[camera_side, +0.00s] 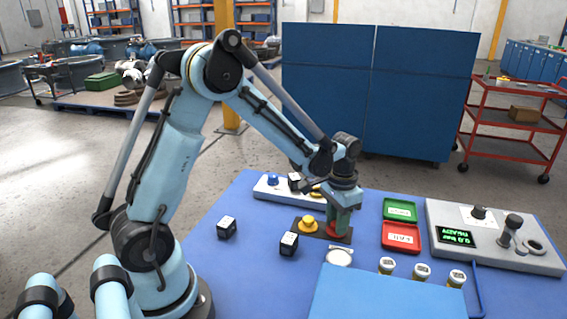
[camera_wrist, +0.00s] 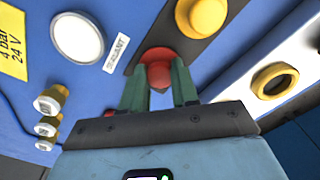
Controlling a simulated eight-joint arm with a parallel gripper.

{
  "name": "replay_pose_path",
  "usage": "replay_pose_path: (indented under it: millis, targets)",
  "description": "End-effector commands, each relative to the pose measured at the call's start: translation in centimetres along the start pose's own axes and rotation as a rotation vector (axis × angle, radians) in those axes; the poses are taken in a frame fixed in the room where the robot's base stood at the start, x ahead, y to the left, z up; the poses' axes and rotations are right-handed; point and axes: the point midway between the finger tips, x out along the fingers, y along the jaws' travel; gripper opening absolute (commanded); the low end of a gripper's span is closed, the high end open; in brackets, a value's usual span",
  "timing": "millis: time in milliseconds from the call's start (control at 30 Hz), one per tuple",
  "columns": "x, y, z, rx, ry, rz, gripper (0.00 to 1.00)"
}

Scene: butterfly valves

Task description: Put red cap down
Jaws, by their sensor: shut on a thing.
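The red cap (camera_side: 338,231) is between my gripper's fingers at the right end of a dark plate (camera_side: 324,238). In the wrist view the red cap (camera_wrist: 158,68) shows between the two green fingers, over the lower end of the dark strip (camera_wrist: 150,48). My gripper (camera_wrist: 158,90) is shut on it and points down at the plate. The cap is at or very close to the plate; I cannot tell whether it touches. A yellow cap (camera_side: 308,224) sits on the same plate just left of my gripper (camera_side: 338,222) and also shows in the wrist view (camera_wrist: 203,14).
A white round disc (camera_side: 339,256) lies in front of the plate. Green (camera_side: 400,210) and red (camera_side: 401,237) trays are to the right, beside a test box (camera_side: 500,250). Several yellow-ended fittings (camera_side: 421,271) stand in front. Two dark cubes (camera_side: 289,243) (camera_side: 227,227) lie left.

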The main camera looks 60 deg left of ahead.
Motion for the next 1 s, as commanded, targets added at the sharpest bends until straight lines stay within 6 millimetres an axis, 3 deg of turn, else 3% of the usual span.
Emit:
replay_pose_path:
  millis: [367,400,567,867,1000]
  targets:
    - [0.4,0.0,0.0,0.000,0.000,0.000,0.01]
    - [0.4,0.0,0.0,0.000,0.000,0.000,0.32]
    - [0.4,0.0,0.0,0.000,0.000,0.000,0.55]
    - [0.2,0.0,0.0,0.000,0.000,0.000,0.55]
    - [-0.8,0.0,0.0,0.000,0.000,0.000,0.55]
